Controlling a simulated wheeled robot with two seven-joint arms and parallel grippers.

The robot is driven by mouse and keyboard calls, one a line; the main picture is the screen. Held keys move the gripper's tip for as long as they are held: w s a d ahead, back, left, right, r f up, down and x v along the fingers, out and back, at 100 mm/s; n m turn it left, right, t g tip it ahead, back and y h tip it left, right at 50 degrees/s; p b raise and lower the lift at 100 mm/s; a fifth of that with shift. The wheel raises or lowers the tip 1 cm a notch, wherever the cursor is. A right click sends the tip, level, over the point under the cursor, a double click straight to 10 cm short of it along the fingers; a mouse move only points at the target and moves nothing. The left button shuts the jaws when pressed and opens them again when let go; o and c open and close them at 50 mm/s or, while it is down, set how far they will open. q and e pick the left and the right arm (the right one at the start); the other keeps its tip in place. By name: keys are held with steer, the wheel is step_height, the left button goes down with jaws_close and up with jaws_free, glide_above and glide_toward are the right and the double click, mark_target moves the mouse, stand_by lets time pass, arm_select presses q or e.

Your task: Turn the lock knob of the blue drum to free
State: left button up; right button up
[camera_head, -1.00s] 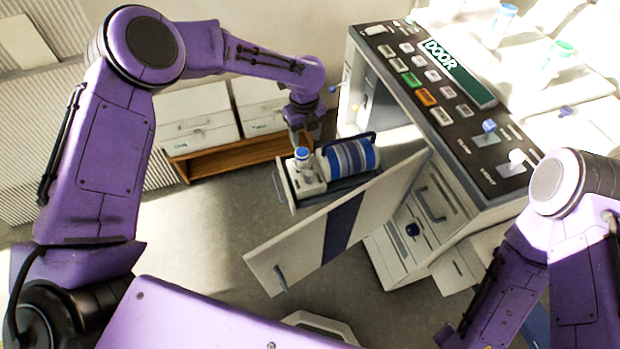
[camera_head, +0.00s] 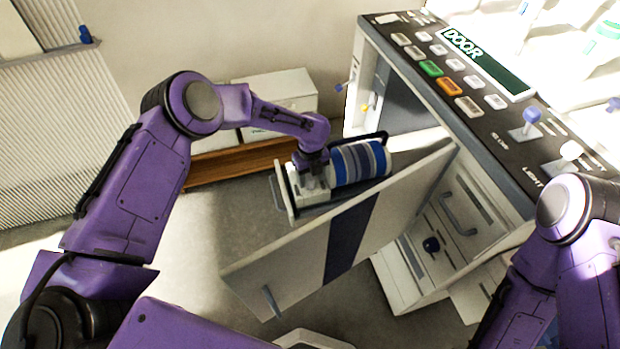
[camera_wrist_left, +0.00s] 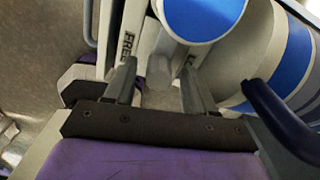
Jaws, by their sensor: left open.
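The blue drum (camera_head: 352,164), banded blue, white and grey, lies in a pulled-out tray (camera_head: 291,200) beside the open panel; it also shows in the left wrist view (camera_wrist_left: 292,62). My left gripper (camera_head: 309,178) is at the white lock block on the drum's left end. In the left wrist view its fingers (camera_wrist_left: 158,72) are open, one on each side of a pale, blurred knob-like piece (camera_wrist_left: 158,76). I cannot tell whether they touch it. The label FREE (camera_wrist_left: 127,45) stands by the left finger, and a partly hidden label by the right one. My right gripper is out of view.
An open door panel (camera_head: 290,262) with a dark stripe stands in front of the tray. The console (camera_head: 455,90) with buttons and levers is at the right. White boxes (camera_head: 275,92) and a wooden shelf (camera_head: 235,163) are behind my left arm. A dark handle (camera_wrist_left: 280,120) arches near the right finger.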

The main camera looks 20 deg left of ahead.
arm_select(q)
steer(key=shift+f, duration=0.65)
jaws_close()
steer(key=shift+n, duration=0.3)
steer(key=n, duration=0.8)
steer(key=shift+n, duration=0.4)
steer(key=n, duration=0.4)
steer(key=shift+n, duration=2.2)
